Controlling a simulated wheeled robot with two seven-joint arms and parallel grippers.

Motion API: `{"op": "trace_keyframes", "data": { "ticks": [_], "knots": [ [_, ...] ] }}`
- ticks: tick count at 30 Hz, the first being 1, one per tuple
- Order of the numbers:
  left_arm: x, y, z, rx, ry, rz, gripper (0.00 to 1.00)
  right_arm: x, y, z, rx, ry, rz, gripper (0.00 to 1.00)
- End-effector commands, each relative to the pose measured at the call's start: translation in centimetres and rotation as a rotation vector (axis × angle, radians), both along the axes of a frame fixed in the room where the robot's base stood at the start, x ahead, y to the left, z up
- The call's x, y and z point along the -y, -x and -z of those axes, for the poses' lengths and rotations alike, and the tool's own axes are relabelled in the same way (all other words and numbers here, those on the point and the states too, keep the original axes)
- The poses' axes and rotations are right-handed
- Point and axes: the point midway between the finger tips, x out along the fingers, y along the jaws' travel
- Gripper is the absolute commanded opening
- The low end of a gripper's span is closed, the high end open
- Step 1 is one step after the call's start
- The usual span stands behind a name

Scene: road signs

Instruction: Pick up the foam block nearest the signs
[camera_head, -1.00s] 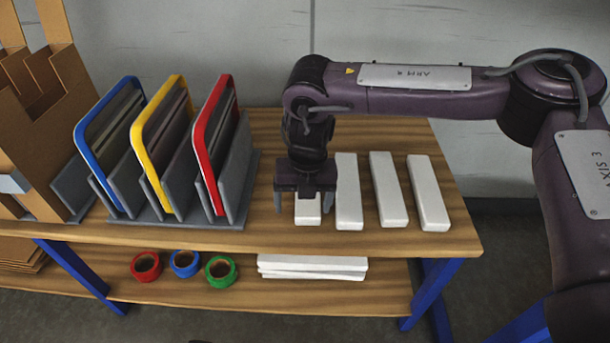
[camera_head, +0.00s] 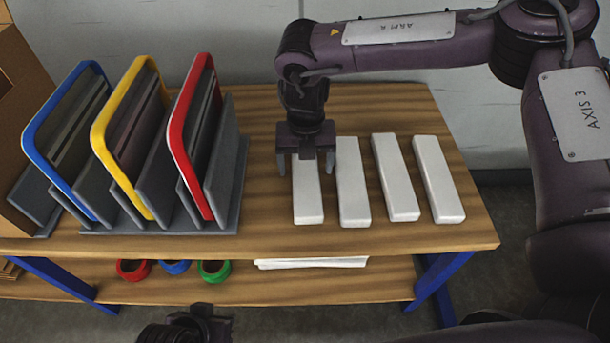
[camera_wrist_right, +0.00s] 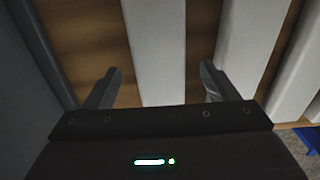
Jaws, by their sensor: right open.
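The white foam block nearest the signs (camera_head: 307,205) lies flat on the wooden table, just right of the sign rack. It also shows in the right wrist view (camera_wrist_right: 158,45). My right gripper (camera_head: 306,168) is open over the far part of this block and hides its far end. In the right wrist view its fingers (camera_wrist_right: 160,75) stand on either side of the block, with wood showing in the gaps. Their height above the table is hard to tell. A dark part, seemingly my left gripper (camera_head: 195,325), shows at the bottom edge; its jaws are unclear.
A second foam block (camera_head: 352,185) lies close to the right, with two more (camera_head: 395,178) (camera_head: 438,180) beyond. The grey rack (camera_head: 225,185) with blue-, yellow- and red-framed signs (camera_head: 190,135) stands close on the left. Tape rolls (camera_head: 214,272) and more white blocks (camera_head: 310,263) lie on the lower shelf.

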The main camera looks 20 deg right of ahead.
Motion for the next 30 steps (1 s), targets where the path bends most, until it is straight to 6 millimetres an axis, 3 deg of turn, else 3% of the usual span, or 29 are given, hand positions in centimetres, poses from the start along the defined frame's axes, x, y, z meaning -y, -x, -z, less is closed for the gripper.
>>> {"op": "trace_keyframes", "data": {
  "ticks": [4, 12, 23, 30],
  "knots": [
    [0.49, -0.13, 0.12, 0.023, 0.015, 0.007, 0.36, -0.06, -0.03, 1.65, 0.001, -0.001, -0.001, 0.80],
    [0.61, -0.16, 0.01, 0.027, 0.018, 0.009, 0.36, -0.04, -0.06, 1.81, 0.001, -0.001, -0.001, 0.79],
    [0.59, -0.15, 0.01, 0.026, 0.018, 0.009, 0.36, -0.04, -0.06, 1.79, 0.001, -0.001, 0.000, 0.32],
    [0.56, -0.15, -0.01, 0.026, 0.017, 0.008, 0.36, -0.03, -0.07, 1.71, 0.001, -0.001, 0.000, 0.32]
  ]
}}
